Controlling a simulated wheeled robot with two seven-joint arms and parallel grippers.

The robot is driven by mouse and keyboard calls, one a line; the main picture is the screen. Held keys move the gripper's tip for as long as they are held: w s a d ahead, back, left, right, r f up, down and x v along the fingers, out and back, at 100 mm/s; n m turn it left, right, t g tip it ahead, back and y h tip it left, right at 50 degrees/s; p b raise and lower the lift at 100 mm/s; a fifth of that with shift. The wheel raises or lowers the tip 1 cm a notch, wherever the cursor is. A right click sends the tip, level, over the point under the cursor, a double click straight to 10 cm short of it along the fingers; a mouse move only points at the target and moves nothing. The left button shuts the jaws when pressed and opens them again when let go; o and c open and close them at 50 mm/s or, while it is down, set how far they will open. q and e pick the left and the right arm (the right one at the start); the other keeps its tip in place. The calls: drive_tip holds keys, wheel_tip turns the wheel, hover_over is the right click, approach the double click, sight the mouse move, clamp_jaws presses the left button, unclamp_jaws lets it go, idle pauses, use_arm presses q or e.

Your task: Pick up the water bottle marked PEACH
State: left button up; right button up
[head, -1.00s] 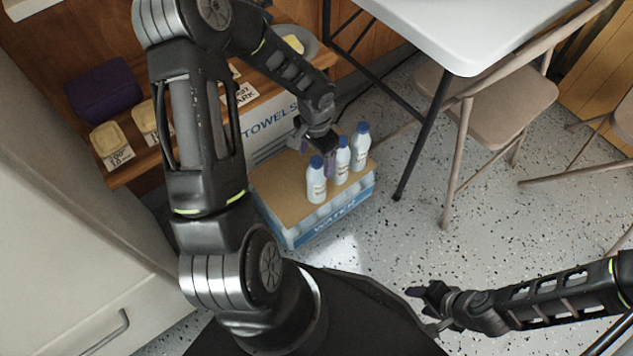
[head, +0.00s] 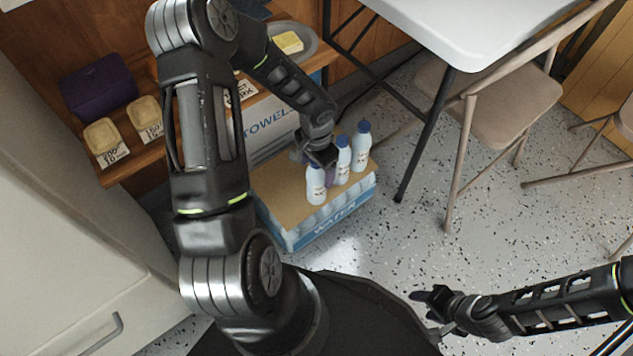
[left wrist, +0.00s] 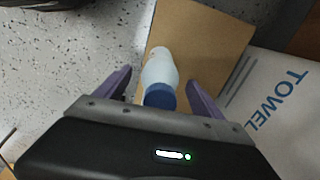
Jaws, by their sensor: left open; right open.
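Three white water bottles with blue caps stand upright in a row on a case. The front-left bottle (head: 316,187) is partly covered by my left gripper; the middle bottle (head: 343,160) and the far-right bottle (head: 361,147) show beside it. Their labels are too small to read, so I cannot tell which is PEACH. My left gripper (head: 318,172) is open, over the front-left bottle. In the left wrist view, one bottle (left wrist: 160,72) lies between its spread purple fingers, with no clear contact. My right gripper (head: 422,300) is open and empty, low at the right, far from the bottles.
The bottles stand on a cardboard-topped WATER case (head: 280,196) on the speckled floor. A TOWELS box (head: 272,127) is behind it, under a wooden shelf. A white table (head: 470,30) and folding chair (head: 500,105) stand right. Floor right of the case is clear.

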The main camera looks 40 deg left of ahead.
idle(0.4)
use_arm(q)
clamp_jaws()
idle(0.7)
